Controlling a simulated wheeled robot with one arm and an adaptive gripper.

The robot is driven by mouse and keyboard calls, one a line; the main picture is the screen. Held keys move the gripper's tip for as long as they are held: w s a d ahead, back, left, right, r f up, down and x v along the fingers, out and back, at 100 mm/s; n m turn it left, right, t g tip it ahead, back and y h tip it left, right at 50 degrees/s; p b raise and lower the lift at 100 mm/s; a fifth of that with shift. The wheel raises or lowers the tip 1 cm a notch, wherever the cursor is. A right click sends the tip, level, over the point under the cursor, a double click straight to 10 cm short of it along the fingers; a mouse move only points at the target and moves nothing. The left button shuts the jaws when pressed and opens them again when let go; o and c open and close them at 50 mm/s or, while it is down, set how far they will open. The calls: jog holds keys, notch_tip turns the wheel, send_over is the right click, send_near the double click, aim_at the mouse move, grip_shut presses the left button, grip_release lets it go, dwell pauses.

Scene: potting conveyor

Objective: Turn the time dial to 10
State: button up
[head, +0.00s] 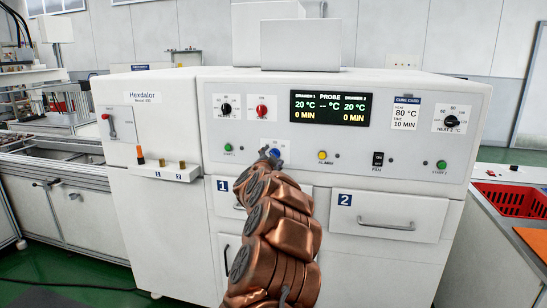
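My gripper (269,157) is at the lower part of the white oven's control panel, at a blue knob (275,152). The gripper and arm hide much of this knob and its white label plate, so I cannot tell whether they touch or whether the fingers are shut. A black dial (226,108) and a red dial (262,111) sit above on white scale plates. Another black dial (451,121), marked HEAT 2, is at the right. I cannot read which dial is marked time. The display (331,108) shows 20 °C and 0 MIN on both sides.
A cure card (405,113) reads 80 °C and 10 MIN. A yellow button (322,155), a black switch (377,159) and green start buttons (228,148) share the panel. Drawer 2 (389,214) is closed below. A small shelf (166,172) juts out at left.

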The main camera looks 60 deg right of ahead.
jog(key=v, duration=1)
jog(key=shift+r, duration=0.1)
dwell(0.6)
